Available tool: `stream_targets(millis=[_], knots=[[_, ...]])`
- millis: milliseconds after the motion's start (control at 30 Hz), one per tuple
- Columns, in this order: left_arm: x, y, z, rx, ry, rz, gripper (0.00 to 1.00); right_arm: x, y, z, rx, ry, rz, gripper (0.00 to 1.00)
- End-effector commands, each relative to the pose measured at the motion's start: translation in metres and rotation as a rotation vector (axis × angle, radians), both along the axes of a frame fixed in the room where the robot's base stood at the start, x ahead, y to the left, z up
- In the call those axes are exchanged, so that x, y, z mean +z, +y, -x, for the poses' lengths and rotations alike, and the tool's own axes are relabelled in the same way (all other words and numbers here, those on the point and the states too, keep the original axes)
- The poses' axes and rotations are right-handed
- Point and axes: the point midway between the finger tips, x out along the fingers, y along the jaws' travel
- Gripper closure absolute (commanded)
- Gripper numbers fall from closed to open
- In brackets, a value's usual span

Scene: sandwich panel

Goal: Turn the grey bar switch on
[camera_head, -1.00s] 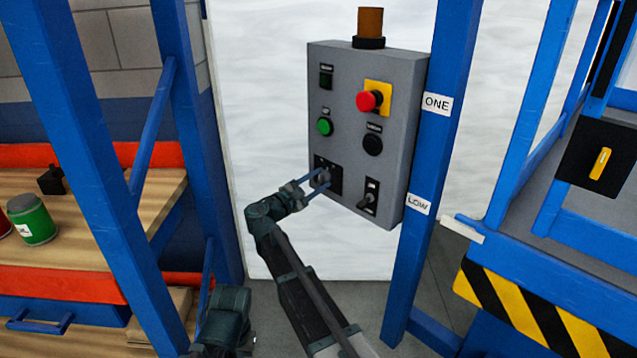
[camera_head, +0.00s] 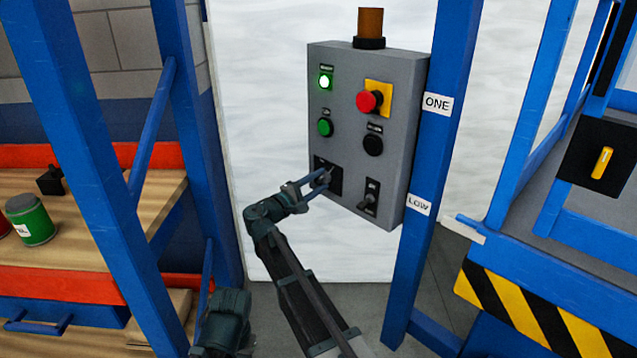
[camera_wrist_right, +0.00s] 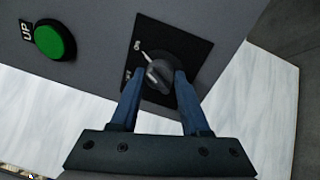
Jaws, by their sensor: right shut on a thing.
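The grey bar switch (camera_wrist_right: 158,74) is a dark grey knob on a black square plate (camera_wrist_right: 185,48) at the lower left of the grey control panel (camera_head: 390,85). Its white pointer line aims at the upper mark on the plate in the wrist view. My right gripper (camera_wrist_right: 158,82) is shut on the knob, with one blue finger on each side. In the head view the right gripper (camera_head: 321,181) covers much of the switch. The lamp (camera_head: 325,81) at the panel's top left glows green. My left gripper is not in view.
The panel also carries a red mushroom button (camera_head: 368,101), a green button (camera_head: 325,127), a black button (camera_head: 373,145) and a small lever switch (camera_head: 367,202). A blue post (camera_head: 440,140) stands close on the right. Shelving with a green can (camera_head: 32,220) is at left.

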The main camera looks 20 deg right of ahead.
Motion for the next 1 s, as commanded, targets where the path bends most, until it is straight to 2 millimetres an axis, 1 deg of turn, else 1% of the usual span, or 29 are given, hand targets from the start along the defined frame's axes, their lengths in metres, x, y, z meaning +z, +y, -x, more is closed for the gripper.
stream_targets(millis=[267, 300, 367, 400, 433, 767, 1000], knots=[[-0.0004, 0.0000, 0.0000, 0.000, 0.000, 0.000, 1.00, -0.0012, 0.0000, 0.0017, -0.002, -0.002, -0.005, 1.00], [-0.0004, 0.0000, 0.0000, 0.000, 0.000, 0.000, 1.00, -0.0013, 0.0000, 0.0016, -0.002, -0.002, -0.005, 0.47], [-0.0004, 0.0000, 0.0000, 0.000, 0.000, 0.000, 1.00, -0.0011, 0.0000, 0.0014, -0.001, -0.001, -0.005, 0.36], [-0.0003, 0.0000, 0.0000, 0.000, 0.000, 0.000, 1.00, -0.0010, 0.0000, 0.0012, -0.001, -0.001, -0.004, 0.29], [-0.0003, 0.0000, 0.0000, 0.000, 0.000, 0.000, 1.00, -0.0009, 0.0000, 0.0011, -0.001, -0.001, -0.004, 0.25], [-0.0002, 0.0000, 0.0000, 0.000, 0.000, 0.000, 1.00, -0.0006, -0.0001, 0.0008, 0.000, 0.000, -0.002, 0.25], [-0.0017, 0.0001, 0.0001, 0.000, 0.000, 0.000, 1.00, -0.0020, -0.0003, 0.0064, -0.001, 0.000, -0.002, 0.25]])
